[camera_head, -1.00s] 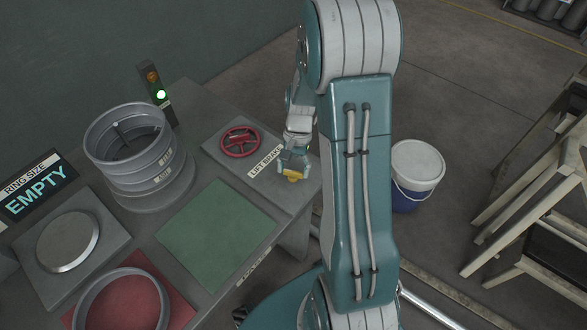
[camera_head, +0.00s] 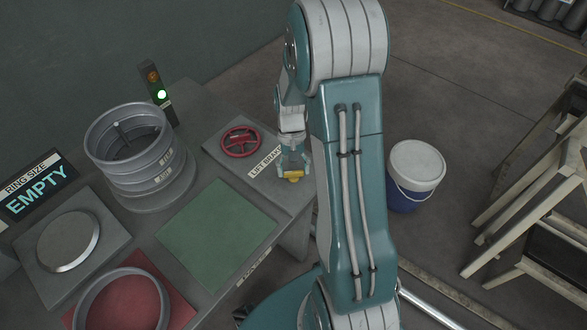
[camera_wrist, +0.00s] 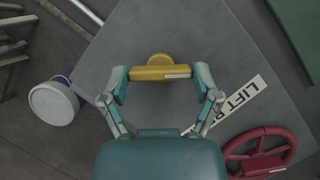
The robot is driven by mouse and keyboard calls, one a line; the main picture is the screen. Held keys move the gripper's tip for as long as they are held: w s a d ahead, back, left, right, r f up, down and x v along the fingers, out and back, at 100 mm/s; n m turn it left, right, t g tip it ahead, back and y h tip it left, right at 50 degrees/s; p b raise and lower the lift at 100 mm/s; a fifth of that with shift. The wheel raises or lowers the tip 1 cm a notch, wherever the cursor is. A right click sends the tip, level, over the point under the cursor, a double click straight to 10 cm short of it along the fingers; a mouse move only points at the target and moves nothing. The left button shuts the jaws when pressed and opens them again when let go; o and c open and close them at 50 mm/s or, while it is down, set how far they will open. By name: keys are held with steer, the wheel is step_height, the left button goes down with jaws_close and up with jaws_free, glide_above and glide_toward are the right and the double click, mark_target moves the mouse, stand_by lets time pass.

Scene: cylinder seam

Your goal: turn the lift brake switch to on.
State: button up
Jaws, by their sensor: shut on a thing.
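The lift brake switch is a yellow bar-shaped handle (camera_wrist: 160,73) on a round yellow base, on the grey panel beside the "LIFT BRAKE" label (camera_wrist: 238,100). In the wrist view my gripper (camera_wrist: 161,80) has one finger at each end of the handle and is shut on it. The handle lies nearly crosswise in that view, slightly tilted. In the head view the yellow switch (camera_head: 292,180) shows just below my gripper (camera_head: 291,168), at the panel's right corner. My arm hides part of the area to its right.
A red handwheel (camera_head: 240,141) sits on the same panel. Stacked grey rings (camera_head: 150,165), a green mat (camera_head: 215,225) and a display reading EMPTY (camera_head: 40,190) are on the table. A green light (camera_head: 162,95) is lit. A lidded bucket (camera_head: 415,175) stands on the floor.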

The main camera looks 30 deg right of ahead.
steer(key=shift+w, duration=0.25)
steer(key=o, duration=1)
steer(key=shift+c, duration=0.2)
steer(key=shift+s, duration=0.1)
steer(key=v, duration=1.2)
